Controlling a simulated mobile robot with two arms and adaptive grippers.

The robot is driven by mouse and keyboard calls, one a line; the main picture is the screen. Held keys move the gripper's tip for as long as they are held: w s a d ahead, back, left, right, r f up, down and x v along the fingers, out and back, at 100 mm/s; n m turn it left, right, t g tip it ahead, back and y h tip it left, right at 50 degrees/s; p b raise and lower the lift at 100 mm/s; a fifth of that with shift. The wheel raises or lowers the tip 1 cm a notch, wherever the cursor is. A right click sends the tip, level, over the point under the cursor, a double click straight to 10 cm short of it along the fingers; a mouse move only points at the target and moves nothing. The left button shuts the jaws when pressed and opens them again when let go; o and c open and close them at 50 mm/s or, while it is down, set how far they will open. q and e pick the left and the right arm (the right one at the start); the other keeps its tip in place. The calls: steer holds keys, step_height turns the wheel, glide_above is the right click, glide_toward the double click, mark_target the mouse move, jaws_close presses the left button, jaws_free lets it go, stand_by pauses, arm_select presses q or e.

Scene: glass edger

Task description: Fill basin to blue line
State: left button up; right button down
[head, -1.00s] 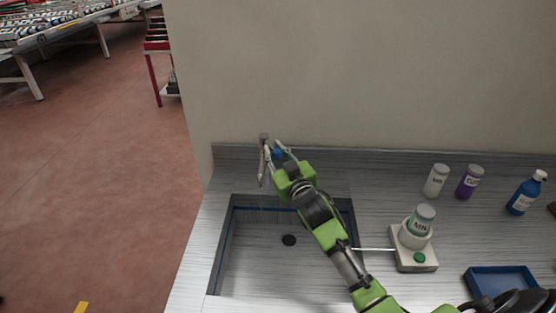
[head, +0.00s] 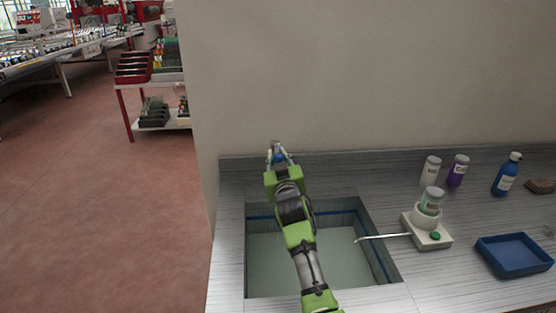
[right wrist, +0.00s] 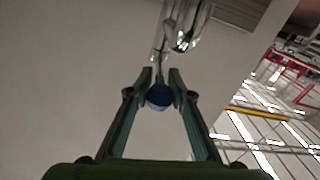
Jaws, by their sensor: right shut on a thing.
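The basin (head: 256,290) is sunk in the grey counter and holds smooth pale green water (head: 345,262). The blue line (head: 376,251) runs around its inner walls, and the water surface lies a little below it. My right gripper (head: 278,155) is at the tap (head: 276,145) behind the basin, with my arm crossing over the basin. In the right wrist view, its fingers (right wrist: 160,88) are shut on the blue tap knob (right wrist: 159,97), with the shiny metal tap (right wrist: 183,25) beyond. The drain is not visible. My left gripper is not in view.
To the right stand a dispenser (head: 427,234) with a thin spout reaching over the basin edge, a white bottle (head: 430,172), a purple bottle (head: 458,171), a blue bottle (head: 506,177) and a blue tray (head: 513,254). A wall rises behind the counter.

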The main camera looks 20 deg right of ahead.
steer(key=shift+f, duration=0.1)
steer(key=c, duration=1.9)
jaws_free()
steer(key=shift+o, duration=0.6)
steer(key=v, duration=1.2)
steer(key=shift+d, duration=0.1)
